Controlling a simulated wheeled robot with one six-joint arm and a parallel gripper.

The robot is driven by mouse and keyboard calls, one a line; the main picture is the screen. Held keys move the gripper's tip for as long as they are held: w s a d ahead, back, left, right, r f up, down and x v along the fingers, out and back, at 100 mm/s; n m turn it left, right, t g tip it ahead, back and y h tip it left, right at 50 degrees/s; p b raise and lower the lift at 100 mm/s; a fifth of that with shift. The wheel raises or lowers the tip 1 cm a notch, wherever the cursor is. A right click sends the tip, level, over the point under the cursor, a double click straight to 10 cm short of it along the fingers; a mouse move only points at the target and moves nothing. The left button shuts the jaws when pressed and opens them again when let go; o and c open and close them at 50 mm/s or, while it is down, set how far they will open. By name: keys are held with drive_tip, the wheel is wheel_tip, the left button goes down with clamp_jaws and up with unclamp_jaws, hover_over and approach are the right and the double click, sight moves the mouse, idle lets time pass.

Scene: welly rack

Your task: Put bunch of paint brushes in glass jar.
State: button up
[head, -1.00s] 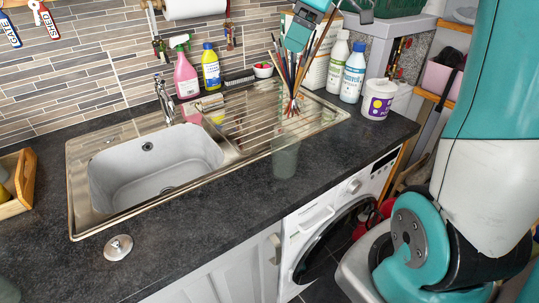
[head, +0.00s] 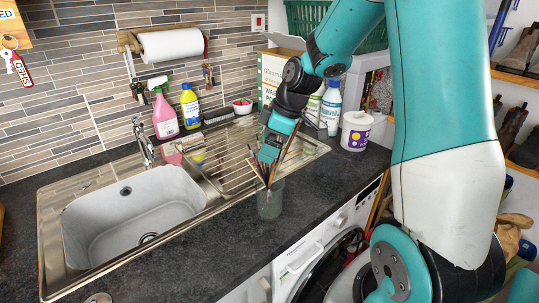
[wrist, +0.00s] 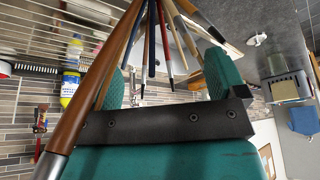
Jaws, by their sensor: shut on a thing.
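The bunch of paint brushes (head: 267,174) is held by my gripper (head: 268,154), with thin handles fanning up past the fingers. In the wrist view the brushes (wrist: 152,40) run between the two green fingers (wrist: 168,88). The clear glass jar (head: 270,207) stands upright on the dark worktop, in front of the drainer, directly below my gripper in the head view. The lower brush ends overlap the jar's mouth in the head view; how deep they reach is hard to tell through the glass. The jar cannot be made out in the wrist view.
The steel sink (head: 135,215) and ribbed drainer (head: 225,165) lie left of and behind the jar. A pink spray bottle (head: 165,118), a yellow bottle (head: 190,108), white bottles (head: 331,108) and a white tub (head: 356,131) stand at the back. The worktop's front edge is near the jar.

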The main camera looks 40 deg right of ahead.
drive_tip(key=shift+f, duration=2.05)
drive_tip(key=o, duration=1)
drive_tip(key=shift+c, duration=0.2)
drive_tip(key=b+v, duration=0.1)
drive_tip(key=v, duration=1.1)
drive_tip(key=s+a+r+g, duration=0.1)
drive_tip(key=s+a, duration=0.3)
drive_tip(key=a, duration=1)
drive_tip(key=s+a+f+m+g, duration=0.1)
drive_tip(key=s+a+m+g, duration=0.1)
drive_tip(key=s+a, duration=1)
drive_tip(key=s, duration=0.3)
drive_tip(key=shift+y, duration=0.4)
